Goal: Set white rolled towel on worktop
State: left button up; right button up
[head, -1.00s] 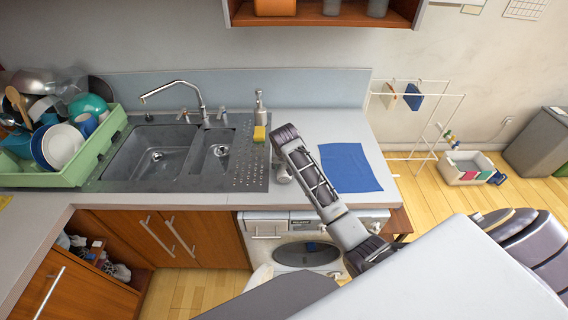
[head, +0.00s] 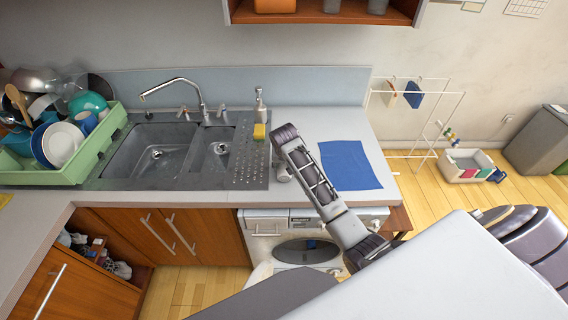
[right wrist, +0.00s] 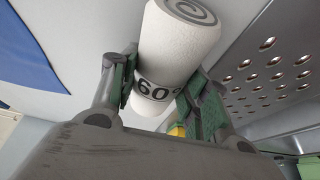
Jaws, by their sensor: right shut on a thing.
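In the head view my right gripper (head: 283,173) is over the worktop (head: 305,122), between the drainboard and a blue cloth, largely hidden under my forearm. My left gripper is not in view.
A perforated drainboard (head: 250,165) and sink (head: 150,155) lie left of my right arm. A yellow sponge (head: 259,131) and a soap dispenser (head: 260,105) stand behind it. The blue cloth (head: 349,166) lies flat to its right. A green dish rack (head: 95,160) is far left.

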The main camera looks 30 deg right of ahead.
jog(key=o, duration=1.2)
jog(key=shift+f, duration=0.1)
jog(key=v, duration=1.2)
jog(key=shift+c, duration=0.3)
grip_shut()
dwell(0.3)
jog(key=shift+s+f, duration=0.1)
dwell(0.8)
